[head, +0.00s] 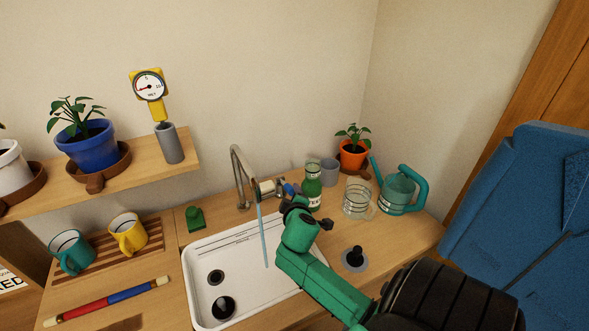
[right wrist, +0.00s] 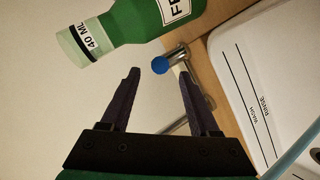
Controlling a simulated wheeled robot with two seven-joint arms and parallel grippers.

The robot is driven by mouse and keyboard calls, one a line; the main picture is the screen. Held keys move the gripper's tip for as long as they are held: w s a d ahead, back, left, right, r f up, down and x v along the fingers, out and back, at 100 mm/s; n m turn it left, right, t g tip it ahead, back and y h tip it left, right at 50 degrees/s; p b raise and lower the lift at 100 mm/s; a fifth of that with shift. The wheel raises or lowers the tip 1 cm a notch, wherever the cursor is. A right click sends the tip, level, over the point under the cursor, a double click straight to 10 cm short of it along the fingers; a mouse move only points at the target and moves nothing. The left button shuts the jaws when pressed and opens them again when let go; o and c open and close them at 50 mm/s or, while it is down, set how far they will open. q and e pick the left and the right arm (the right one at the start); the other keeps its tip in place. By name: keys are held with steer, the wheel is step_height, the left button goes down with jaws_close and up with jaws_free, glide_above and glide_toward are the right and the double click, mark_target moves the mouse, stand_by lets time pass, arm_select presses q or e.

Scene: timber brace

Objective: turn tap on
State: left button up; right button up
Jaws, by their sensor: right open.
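The silver tap (head: 239,180) stands behind the white sink (head: 192,275) in the head view. A thin blue stream of water (head: 264,240) runs from it down into the sink. My right gripper (head: 287,193) is at the tap's right side, near its blue-ended lever. In the right wrist view the lever's blue end (right wrist: 160,65) lies between the open fingertips (right wrist: 159,76), with no clear contact. The stream's pale edge also shows at that view's lower right (right wrist: 292,152). My left gripper is not in view.
A green bottle (head: 313,188) stands close to the right gripper; it also shows in the right wrist view (right wrist: 125,28). A glass jug (head: 357,198), teal watering can (head: 398,190) and black-knobbed plug (head: 354,258) stand to the right. A green block (head: 195,219) sits left of the tap.

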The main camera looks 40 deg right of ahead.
steer(key=v, duration=0.8)
steer(key=shift+s, duration=0.15)
steer(key=shift+a, duration=0.15)
